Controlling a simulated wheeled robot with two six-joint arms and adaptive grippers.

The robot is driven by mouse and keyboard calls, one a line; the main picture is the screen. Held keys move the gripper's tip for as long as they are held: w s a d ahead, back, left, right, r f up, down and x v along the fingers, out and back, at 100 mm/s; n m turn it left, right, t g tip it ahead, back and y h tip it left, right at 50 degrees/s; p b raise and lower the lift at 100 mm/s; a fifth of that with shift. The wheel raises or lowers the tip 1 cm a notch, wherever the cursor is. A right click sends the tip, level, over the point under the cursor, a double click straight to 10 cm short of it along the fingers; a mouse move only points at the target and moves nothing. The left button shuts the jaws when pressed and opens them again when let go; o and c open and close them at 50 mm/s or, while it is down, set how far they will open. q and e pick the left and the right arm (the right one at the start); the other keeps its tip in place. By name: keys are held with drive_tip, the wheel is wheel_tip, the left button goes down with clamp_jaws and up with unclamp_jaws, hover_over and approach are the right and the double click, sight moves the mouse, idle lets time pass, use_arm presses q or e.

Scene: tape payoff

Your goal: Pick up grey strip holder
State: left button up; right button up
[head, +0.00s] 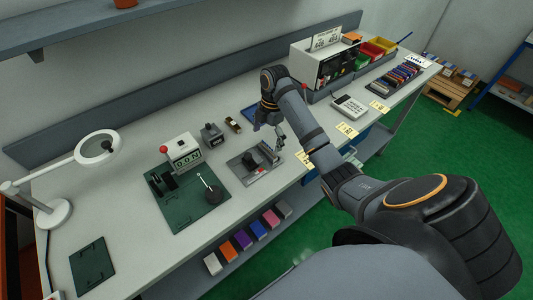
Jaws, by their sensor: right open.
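A dark grey plate (239,173) lies on the bench and carries a black block with a red part. A slim light grey piece (267,151), which looks like the grey strip holder, is at the plate's right end; its exact shape is too small to tell. My right gripper (279,143) points down, open, just above and beside this grey piece. I cannot tell whether its fingers touch it. My left gripper is not in view.
A small dark block (212,135) stands behind the plate. A calculator (349,106) and yellow labels lie to the right. A magnifier lamp (97,148) stands far left.

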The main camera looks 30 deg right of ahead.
sight(267, 151)
drive_tip(key=shift+s+f+b, duration=0.25)
drive_tip(key=shift+f+b, duration=0.2)
drive_tip(key=shift+b, duration=0.15)
drive_tip(key=f, duration=0.3)
drive_tip(key=shift+s+a+f+p, duration=0.15)
drive_tip(key=shift+s+p, duration=0.05)
drive_tip(key=shift+p, duration=0.15)
drive_tip(key=shift+f, duration=0.2)
drive_tip(key=c, duration=1.1)
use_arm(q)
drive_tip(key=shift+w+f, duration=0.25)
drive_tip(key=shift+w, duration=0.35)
use_arm(e)
drive_tip(key=shift+c, duration=0.3)
